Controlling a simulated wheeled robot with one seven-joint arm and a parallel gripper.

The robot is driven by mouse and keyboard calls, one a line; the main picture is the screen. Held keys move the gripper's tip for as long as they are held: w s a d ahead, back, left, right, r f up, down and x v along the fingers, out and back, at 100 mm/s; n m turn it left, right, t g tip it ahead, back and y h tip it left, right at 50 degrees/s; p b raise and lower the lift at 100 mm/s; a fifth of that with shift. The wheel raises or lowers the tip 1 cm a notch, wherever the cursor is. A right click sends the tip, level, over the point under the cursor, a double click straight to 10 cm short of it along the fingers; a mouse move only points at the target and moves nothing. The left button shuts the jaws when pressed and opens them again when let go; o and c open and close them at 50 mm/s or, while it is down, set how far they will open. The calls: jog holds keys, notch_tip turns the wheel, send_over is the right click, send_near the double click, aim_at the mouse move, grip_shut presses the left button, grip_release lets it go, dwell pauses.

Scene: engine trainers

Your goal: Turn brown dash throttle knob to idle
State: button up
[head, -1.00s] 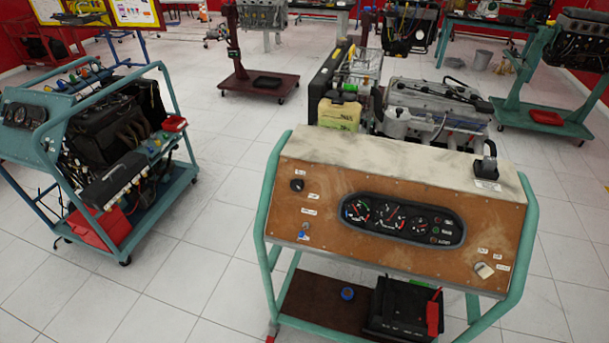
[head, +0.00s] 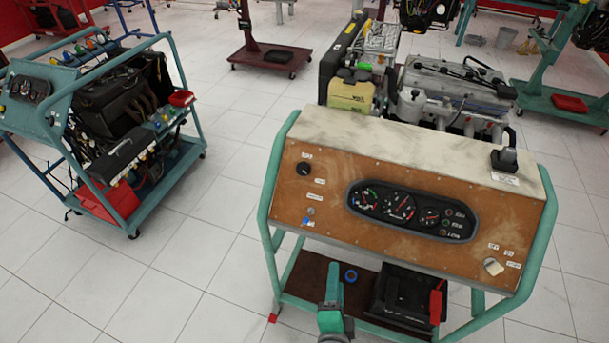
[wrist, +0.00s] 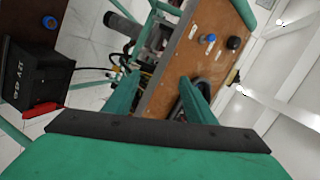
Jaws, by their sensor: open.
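The brown dash panel (head: 330,185) faces me on a teal-framed stand. A round black knob (head: 303,169) is at its upper left, with small white labels whose print I cannot read. It also shows in the wrist view (wrist: 234,43), at the upper right, beside a blue part (wrist: 208,38). A pale knob (head: 493,266) is at the panel's lower right. My green gripper (wrist: 157,82) is open and empty, apart from the black knob. In the head view my gripper (head: 333,292) shows at the bottom, in front of and below the panel.
A black battery (head: 405,298) and a blue ring (head: 351,275) sit on the stand's lower shelf. A gauge cluster (head: 410,209) fills the panel's middle. An engine (head: 455,90) stands behind. Another teal trainer (head: 110,120) is at left, with clear floor (head: 210,225) between.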

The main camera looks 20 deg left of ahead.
jog(key=w+a+r+m+y, duration=0.2)
jog(key=w+a+r+m, duration=0.3)
jog(key=w+r, duration=0.3)
jog(key=m+g+y, duration=0.2)
jog(key=m+y, duration=0.1)
send_near(303, 170)
jog(key=x, duration=0.8)
jog(key=c, duration=1)
